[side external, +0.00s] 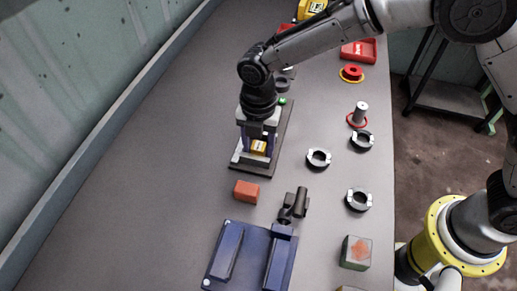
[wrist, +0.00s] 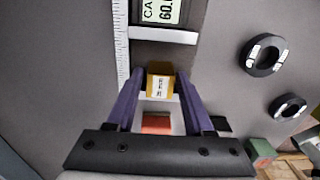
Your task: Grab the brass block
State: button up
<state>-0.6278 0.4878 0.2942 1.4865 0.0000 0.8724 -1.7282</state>
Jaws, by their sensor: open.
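The brass block (side external: 259,146) is a small gold-yellow block with a white label, on the dark and grey device (side external: 246,168). In the wrist view the brass block (wrist: 160,70) shows ahead, between the tips of my purple fingers. My gripper (side external: 258,138) points down over the device, with its fingers around or just above the block. In the wrist view my gripper (wrist: 158,88) is open, with a finger on each side of the block. Whether a finger touches the block cannot be told.
An orange-red block (side external: 246,191) lies just in front of the device. A blue vise-like fixture (side external: 228,250) stands nearer. Several black rings (side external: 318,159) lie to the right, with a metal post in a red ring (side external: 359,116). A grey-green block (side external: 356,252) is at the lower right. The left tabletop is clear.

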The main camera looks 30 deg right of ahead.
grip_shut()
jog(key=shift+r, duration=0.1)
dwell(0.3)
